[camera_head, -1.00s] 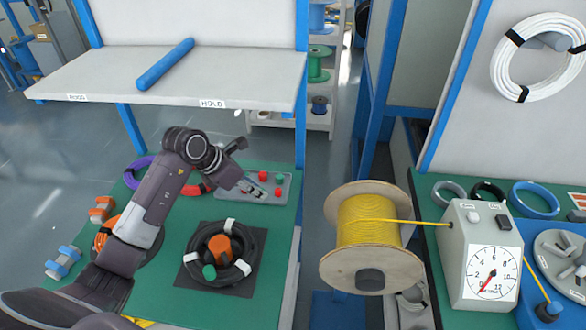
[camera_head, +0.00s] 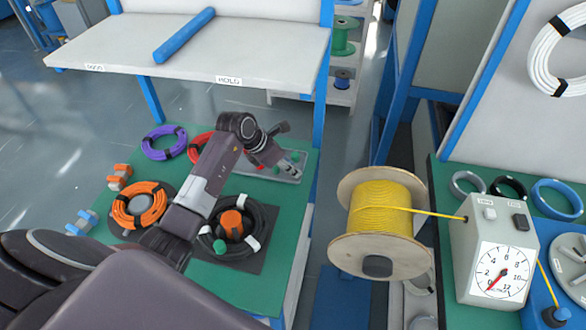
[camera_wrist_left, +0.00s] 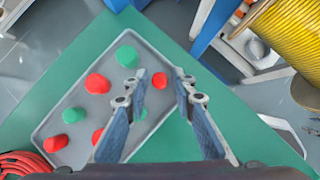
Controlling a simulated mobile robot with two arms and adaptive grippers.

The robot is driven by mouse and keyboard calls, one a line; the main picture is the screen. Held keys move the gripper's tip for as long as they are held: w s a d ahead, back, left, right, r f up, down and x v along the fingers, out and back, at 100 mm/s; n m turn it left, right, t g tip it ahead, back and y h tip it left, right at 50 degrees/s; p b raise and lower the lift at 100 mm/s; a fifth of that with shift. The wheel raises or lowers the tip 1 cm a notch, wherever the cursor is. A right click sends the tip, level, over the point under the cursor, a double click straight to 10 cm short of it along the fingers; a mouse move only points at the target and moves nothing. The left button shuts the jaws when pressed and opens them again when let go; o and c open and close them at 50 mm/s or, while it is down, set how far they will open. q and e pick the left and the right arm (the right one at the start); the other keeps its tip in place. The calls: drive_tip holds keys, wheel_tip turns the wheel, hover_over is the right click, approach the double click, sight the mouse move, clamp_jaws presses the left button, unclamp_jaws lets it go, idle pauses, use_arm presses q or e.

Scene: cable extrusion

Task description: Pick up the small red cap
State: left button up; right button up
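A grey tray (camera_wrist_left: 108,112) holds several red and green caps in the left wrist view. The smallest-looking red cap (camera_wrist_left: 160,80) appears between the fingertips of my left gripper (camera_wrist_left: 160,76), near the tray's right edge. Larger red caps (camera_wrist_left: 97,84) and green caps (camera_wrist_left: 126,57) lie to its left. The left gripper is open, with a finger on each side of the small cap in the picture. Its height above the cap is hard to tell. In the head view, my left arm reaches over the tray (camera_head: 297,178) and hides part of it. The right gripper is out of view.
A black cable coil (camera_head: 254,218) with an orange core, an orange coil (camera_head: 139,204) and a purple coil (camera_head: 163,142) share the green table. A white shelf (camera_head: 250,50) stands above and behind. A yellow cable spool (camera_head: 380,210) is to the right, past a gap.

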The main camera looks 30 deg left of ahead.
use_arm(q)
drive_tip(key=c, duration=0.4)
drive_tip(key=shift+c, duration=0.3)
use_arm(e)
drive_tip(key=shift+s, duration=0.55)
use_arm(q)
drive_tip(key=shift+r, duration=0.6)
wheel_tip(320, 180, up, 2)
drive_tip(key=shift+a+r+b, duration=0.1)
drive_tip(key=shift+r+b, duration=0.1)
drive_tip(key=shift+b, duration=0.4)
drive_tip(key=s+a+b, duration=0.1)
drive_tip(key=a, duration=0.4)
drive_tip(key=s+a+b, duration=0.1)
drive_tip(key=a+b, duration=0.1)
drive_tip(key=a, duration=0.3)
drive_tip(key=s+a+b, duration=0.1)
drive_tip(key=s+a, duration=0.1)
drive_tip(key=a, duration=0.4)
drive_tip(key=shift+s+a+f, duration=0.1)
drive_tip(key=shift+f, duration=0.1)
drive_tip(key=shift+s+a+r, duration=0.1)
drive_tip(key=shift+s+a, duration=0.05)
drive_tip(key=shift+a, duration=0.4)
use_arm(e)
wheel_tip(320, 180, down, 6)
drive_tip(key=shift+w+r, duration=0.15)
